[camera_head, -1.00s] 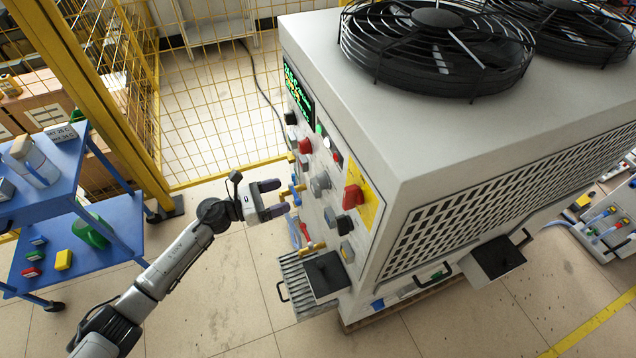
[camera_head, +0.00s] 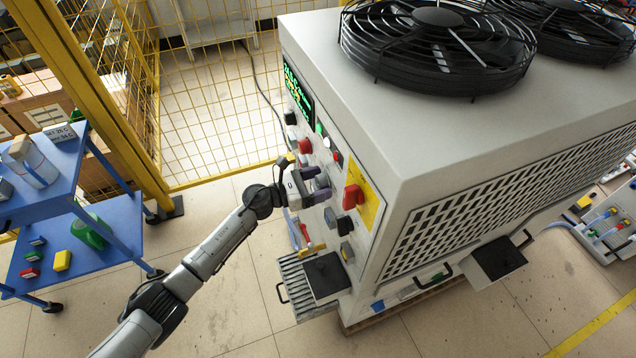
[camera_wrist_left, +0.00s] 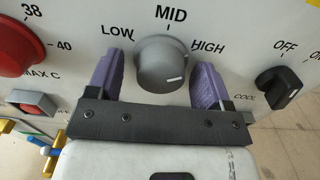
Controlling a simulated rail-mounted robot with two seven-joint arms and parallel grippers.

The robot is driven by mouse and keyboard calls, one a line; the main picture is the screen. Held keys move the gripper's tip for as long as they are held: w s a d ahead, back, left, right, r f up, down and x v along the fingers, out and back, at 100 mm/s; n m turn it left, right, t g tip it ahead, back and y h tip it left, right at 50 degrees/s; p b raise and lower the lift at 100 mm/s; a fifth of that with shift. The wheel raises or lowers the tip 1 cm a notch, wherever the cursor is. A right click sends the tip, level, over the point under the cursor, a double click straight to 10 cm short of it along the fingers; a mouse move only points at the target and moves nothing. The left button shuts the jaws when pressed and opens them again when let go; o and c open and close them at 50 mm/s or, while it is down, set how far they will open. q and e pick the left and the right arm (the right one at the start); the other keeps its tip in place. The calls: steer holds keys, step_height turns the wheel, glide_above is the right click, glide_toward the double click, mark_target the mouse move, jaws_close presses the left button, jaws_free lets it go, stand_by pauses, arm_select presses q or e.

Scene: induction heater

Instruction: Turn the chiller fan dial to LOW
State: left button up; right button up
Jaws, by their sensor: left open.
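The chiller fan dial (camera_wrist_left: 163,66) is a round grey knob in the left wrist view, with LOW printed to its left, MID above and HIGH to its right. Its white mark shows low on the right side of its face. My left gripper (camera_wrist_left: 158,78) is open, with one purple finger on each side of the dial. Gaps show between the fingers and the knob. In the head view my left gripper (camera_head: 316,185) is at the chiller's front panel, and its fingers largely hide the dial. My right gripper is not in view.
A red knob (camera_wrist_left: 18,48) is left of the dial and a black OFF knob (camera_wrist_left: 284,86) is right of it. A red switch (camera_head: 353,195) on a yellow plate is nearby. A blue cart (camera_head: 100,235) stands left; open floor lies between it and the chiller (camera_head: 400,140).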

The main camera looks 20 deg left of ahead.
arm_select(q)
steer(key=c, duration=0.8)
steer(key=shift+o, duration=0.2)
